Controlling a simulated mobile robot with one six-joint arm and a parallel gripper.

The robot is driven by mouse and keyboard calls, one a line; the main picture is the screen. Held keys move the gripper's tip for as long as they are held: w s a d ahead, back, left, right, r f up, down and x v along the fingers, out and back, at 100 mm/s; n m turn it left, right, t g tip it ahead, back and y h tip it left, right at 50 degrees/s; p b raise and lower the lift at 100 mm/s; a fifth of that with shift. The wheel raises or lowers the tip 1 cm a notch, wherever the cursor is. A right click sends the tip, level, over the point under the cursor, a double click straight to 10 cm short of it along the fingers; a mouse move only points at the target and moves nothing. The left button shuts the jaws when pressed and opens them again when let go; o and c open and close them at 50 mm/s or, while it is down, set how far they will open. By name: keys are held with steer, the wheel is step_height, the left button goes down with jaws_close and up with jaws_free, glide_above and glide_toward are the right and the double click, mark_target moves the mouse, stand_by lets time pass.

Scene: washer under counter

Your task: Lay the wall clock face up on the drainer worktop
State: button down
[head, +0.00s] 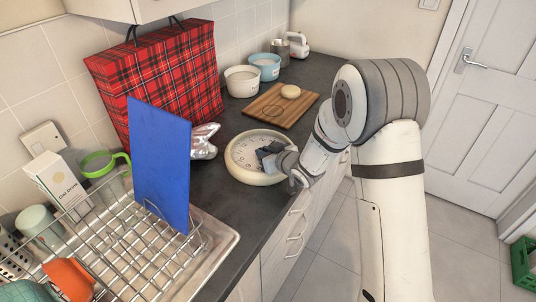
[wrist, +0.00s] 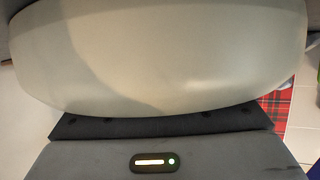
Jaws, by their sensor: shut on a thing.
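The wall clock (head: 240,151) is round, with a cream rim and a pale face with dark marks. In the head view it is over the dark worktop (head: 229,202), near its front edge, its face turned upward and towards the head camera. I cannot tell whether it touches the worktop. My gripper (head: 268,153) is shut on the clock's right side, and its dark fingers cover part of the face. In the wrist view the clock's smooth cream body (wrist: 165,55) fills the top, against the dark grip pad (wrist: 160,124).
Left of the clock are a foil-like silver item (head: 204,141), a tartan bag (head: 160,78) and an upright blue board (head: 160,165) in the wire drainer (head: 120,235). Behind the clock lies a wooden board (head: 292,107) with a round item on it, near two bowls. Bare worktop shows between clock and drainer.

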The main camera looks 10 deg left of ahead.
steer(key=c, duration=1.4)
jaws_free()
steer(key=shift+s+d+f, duration=0.1)
steer(key=shift+s+f, duration=0.1)
steer(key=shift+f, duration=0.4)
steer(key=shift+r+p, duration=0.45)
steer(key=shift+p, duration=0.15)
steer(key=shift+s+d+r, duration=0.1)
steer(key=shift+s+d, duration=0.05)
steer(key=shift+d, duration=0.15)
steer(key=v, duration=0.3)
steer(key=b+v, duration=0.1)
steer(key=v, duration=0.7)
steer(key=shift+r+b, duration=0.3)
steer(key=shift+r, duration=0.15)
